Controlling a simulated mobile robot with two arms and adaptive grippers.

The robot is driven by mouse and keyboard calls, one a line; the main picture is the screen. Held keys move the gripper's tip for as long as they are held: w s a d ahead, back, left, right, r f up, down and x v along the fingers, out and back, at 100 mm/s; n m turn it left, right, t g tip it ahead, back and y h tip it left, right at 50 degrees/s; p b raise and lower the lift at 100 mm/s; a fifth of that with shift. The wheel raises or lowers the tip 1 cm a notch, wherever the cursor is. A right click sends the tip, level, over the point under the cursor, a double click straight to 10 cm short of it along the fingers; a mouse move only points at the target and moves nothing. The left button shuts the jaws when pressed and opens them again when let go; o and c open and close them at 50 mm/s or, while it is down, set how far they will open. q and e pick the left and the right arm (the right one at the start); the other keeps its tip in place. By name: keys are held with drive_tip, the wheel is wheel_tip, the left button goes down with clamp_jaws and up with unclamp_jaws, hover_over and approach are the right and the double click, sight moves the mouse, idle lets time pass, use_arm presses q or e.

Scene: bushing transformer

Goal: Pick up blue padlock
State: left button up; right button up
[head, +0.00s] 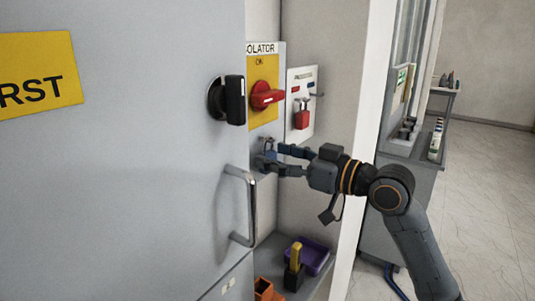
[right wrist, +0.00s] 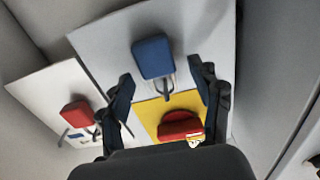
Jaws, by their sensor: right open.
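The blue padlock (head: 269,145) hangs below the yellow isolator plate in the head view, partly hidden by my fingers. In the right wrist view the blue padlock (right wrist: 153,57) shows its blue body and its shackle, in front of the grey panel. My right gripper (head: 273,157) is open and empty, with its fingertips close to the padlock. In the right wrist view the two fingers of my right gripper (right wrist: 162,85) stand apart, one to each side of the padlock's line. I cannot tell whether they touch it. My left gripper is not in view.
A red rotary handle (head: 265,95) sits on the yellow plate (head: 262,66). A red padlock (head: 302,117) hangs on a white board (head: 306,75) to the right. A grey door (head: 130,180) with a metal handle (head: 249,208) stands left. A purple tray (head: 316,260) lies on the shelf below.

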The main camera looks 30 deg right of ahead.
drive_tip(key=shift+s, duration=0.1)
drive_tip(key=c, duration=1.1)
drive_tip(key=shift+c, duration=1)
drive_tip(key=shift+r, duration=0.1)
